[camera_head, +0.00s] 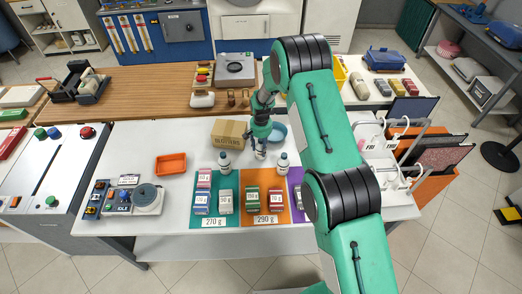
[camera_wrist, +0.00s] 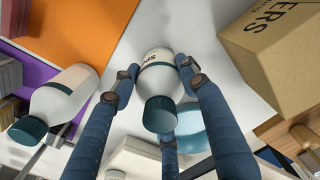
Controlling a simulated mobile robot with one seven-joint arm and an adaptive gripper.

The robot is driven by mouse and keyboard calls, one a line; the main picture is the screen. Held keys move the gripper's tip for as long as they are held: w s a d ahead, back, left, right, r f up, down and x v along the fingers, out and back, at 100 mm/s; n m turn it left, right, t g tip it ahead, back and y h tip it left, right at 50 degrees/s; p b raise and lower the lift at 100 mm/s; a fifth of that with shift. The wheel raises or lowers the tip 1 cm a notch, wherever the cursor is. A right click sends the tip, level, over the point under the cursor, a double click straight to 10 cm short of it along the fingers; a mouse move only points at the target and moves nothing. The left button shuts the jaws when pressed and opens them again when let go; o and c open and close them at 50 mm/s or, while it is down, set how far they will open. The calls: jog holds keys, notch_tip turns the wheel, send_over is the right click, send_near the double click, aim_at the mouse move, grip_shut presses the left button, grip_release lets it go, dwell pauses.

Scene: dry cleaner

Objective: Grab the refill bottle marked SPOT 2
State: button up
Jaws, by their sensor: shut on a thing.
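A white bottle with a dark teal cap (camera_wrist: 158,75) stands between the fingers of my gripper (camera_wrist: 158,72) in the wrist view. Its label starts with "SPO"; the rest, including any number, is not readable. My gripper is shut on this bottle. In the head view my gripper (camera_head: 261,145) is over the white table, and the held bottle (camera_head: 260,154) is mostly hidden beneath it. A similar bottle (camera_head: 283,161) stands just right of it; a similar bottle also shows in the wrist view (camera_wrist: 65,95), its label unreadable. Another bottle (camera_head: 224,161) stands to the left.
A cardboard box (camera_head: 228,134) stands behind the bottles, with a blue bowl (camera_head: 278,133) right of it. Small labelled blocks sit on teal (camera_head: 214,207), orange (camera_head: 282,203) and purple mats in front. An orange tray (camera_head: 171,164) lies left; hangers (camera_head: 398,150) stand right.

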aim_at(261, 140)
jog(key=shift+r, duration=0.1)
jog(key=shift+r, duration=1.1)
jog(key=shift+s+r, duration=0.45)
jog(key=shift+r, duration=0.2)
jog(key=s+d+r+b, duration=0.1)
jog(key=s+d, duration=0.2)
jog(key=s, duration=1.1)
jog(key=shift+s+r, duration=0.15)
jog(key=shift+s, duration=0.25)
